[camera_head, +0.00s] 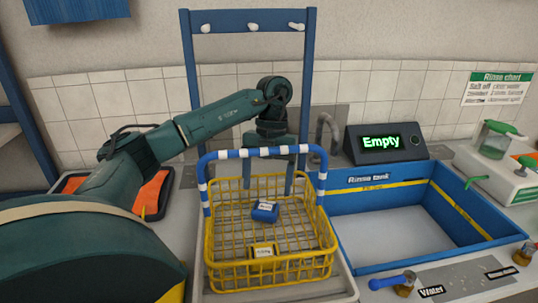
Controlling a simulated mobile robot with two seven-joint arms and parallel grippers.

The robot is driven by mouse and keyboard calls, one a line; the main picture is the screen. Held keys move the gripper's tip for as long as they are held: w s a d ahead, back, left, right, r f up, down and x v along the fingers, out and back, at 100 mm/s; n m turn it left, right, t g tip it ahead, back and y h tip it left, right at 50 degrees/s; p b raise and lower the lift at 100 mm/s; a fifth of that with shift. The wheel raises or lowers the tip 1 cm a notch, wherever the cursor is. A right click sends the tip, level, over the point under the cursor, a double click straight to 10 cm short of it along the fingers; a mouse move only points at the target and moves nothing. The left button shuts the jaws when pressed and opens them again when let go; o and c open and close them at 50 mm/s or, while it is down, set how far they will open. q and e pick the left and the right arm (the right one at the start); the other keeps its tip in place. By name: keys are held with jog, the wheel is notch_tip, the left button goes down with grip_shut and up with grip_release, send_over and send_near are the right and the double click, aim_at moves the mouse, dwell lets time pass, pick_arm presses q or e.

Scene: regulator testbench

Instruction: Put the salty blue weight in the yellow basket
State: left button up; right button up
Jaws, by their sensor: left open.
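The blue weight (264,211) is a small block with a pale label. It lies inside the yellow wire basket (219,262), towards the middle of its floor. The basket has a blue and white striped handle standing upright. My left gripper (268,178) points down above and behind the blue weight, near the handle. It is open and apart from the weight; the handle partly hides it. Whether the weight is salty cannot be seen. My right gripper is not in view.
A blue-handled tap (392,281) is at the front. An orange tray (152,194) is at left.

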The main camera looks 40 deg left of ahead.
pick_arm(q)
jog(key=p+v, duration=0.3)
jog(key=v, duration=0.4)
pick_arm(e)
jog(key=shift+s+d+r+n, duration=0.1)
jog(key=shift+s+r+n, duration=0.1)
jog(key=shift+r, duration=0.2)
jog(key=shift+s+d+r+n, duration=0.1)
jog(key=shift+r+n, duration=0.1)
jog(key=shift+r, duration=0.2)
pick_arm(q)
jog(key=shift+r, duration=0.1)
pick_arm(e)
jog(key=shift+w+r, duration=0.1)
